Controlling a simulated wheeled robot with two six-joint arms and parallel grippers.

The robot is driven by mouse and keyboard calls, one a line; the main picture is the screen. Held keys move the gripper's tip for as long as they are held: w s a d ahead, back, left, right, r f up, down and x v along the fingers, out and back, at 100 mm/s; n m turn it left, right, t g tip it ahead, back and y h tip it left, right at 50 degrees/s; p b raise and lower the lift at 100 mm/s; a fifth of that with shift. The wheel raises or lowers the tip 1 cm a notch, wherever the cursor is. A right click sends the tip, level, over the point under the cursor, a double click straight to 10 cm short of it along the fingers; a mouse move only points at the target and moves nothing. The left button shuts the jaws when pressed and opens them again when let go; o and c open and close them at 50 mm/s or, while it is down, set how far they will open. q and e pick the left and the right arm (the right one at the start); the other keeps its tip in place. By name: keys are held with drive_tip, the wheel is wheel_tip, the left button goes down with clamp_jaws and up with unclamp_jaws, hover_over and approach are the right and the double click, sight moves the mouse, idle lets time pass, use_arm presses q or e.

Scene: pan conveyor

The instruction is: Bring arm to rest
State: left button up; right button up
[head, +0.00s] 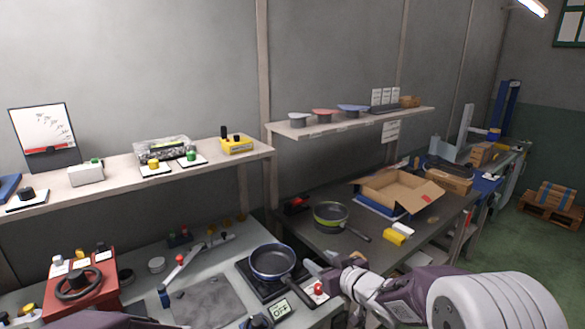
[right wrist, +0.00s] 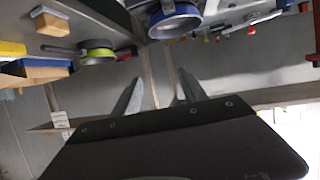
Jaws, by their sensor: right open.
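My right arm comes in from the lower right in the head view. Its gripper (head: 318,272) is over the gap between the two benches, close to the right side of the blue-rimmed pan (head: 273,262). In the right wrist view the fingers (right wrist: 157,92) are spread with nothing between them. That view is tilted, with the blue pan (right wrist: 175,22) at the top, beyond the fingers. A purple arm part of mine shows at the bottom left of the head view, but the left gripper is out of sight.
The blue pan sits on a black plate by an OFF display (head: 281,312). A green-rimmed pan (head: 331,217) is on the right bench, with a yellow block (head: 395,236) and an open cardboard box (head: 398,190). Shelves (head: 352,123) run along the wall.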

drive_tip(key=s+d+f+m+g+h+p, duration=0.1)
drive_tip(key=s+d+m+g+h+p, duration=0.25)
drive_tip(key=s+d, duration=0.5)
use_arm(q)
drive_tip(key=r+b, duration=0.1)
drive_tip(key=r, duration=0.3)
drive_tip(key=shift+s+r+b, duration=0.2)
drive_tip(key=shift+b, duration=0.2)
use_arm(e)
drive_tip(key=s+f+m+g+h, duration=0.1)
drive_tip(key=s+f+g, duration=0.3)
drive_tip(key=s, duration=0.5)
drive_tip(key=s+d+f+m+g+h, duration=0.1)
drive_tip(key=s+f+g, duration=0.2)
drive_tip(key=s, duration=0.7)
drive_tip(key=shift+f+g, duration=0.35)
drive_tip(key=shift+f, duration=0.55)
drive_tip(key=shift+w+d, duration=0.1)
drive_tip(key=shift+w, duration=0.05)
